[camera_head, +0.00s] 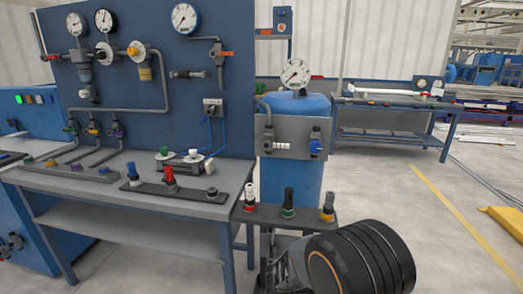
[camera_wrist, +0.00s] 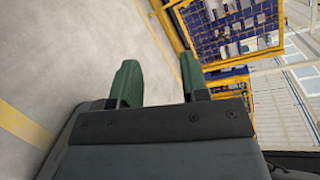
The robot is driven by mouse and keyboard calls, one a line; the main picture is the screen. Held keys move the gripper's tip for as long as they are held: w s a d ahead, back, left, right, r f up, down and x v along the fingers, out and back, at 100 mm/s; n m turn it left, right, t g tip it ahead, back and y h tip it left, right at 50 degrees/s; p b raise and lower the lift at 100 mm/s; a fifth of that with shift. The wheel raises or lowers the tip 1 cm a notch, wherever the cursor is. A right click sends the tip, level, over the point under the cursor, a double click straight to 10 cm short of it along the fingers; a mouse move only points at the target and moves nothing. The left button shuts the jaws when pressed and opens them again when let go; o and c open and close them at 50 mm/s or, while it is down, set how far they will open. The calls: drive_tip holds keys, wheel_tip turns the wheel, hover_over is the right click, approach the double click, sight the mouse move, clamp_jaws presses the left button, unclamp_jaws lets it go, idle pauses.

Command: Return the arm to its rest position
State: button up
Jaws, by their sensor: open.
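My gripper (camera_wrist: 160,64) shows in the wrist view with its two green fingers apart and nothing between them. It points over bare floor, with a tilted view of the hall. In the head view a dark, ribbed round part of my arm (camera_head: 362,262) fills the bottom right. It is in front of the blue tank (camera_head: 293,180) and close to the dark bar (camera_head: 270,213) with several coloured-top fittings on it. My fingers cannot be made out in the head view.
A grey workbench (camera_head: 120,215) with a blue gauge panel (camera_head: 150,75) stands at the left. Another dark bar with fittings (camera_head: 170,190) lies along its front. A second bench (camera_head: 390,102) stands at the back right.

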drive_tip(key=s+a+r+m+y+p, duration=0.1)
drive_tip(key=s+r+m+y+p, duration=0.2)
drive_tip(key=r+m, duration=0.7)
drive_tip(key=s+a+r+m+t+y+p, duration=0.1)
drive_tip(key=s+a+r+m+y+p, duration=0.1)
drive_tip(key=r+m+y+p, duration=0.5)
drive_tip(key=s+a+r+m+t+y+p, duration=0.1)
drive_tip(key=s+r+m+y+p, duration=0.4)
drive_tip(key=r+m+p, duration=0.5)
wheel_tip(320, 180, up, 4)
drive_tip(key=a+m+y, duration=0.1)
drive_tip(key=m, duration=0.4)
drive_tip(key=shift+a+f+m, duration=0.2)
drive_tip(key=shift+f+m, duration=0.05)
drive_tip(key=shift+m, duration=0.05)
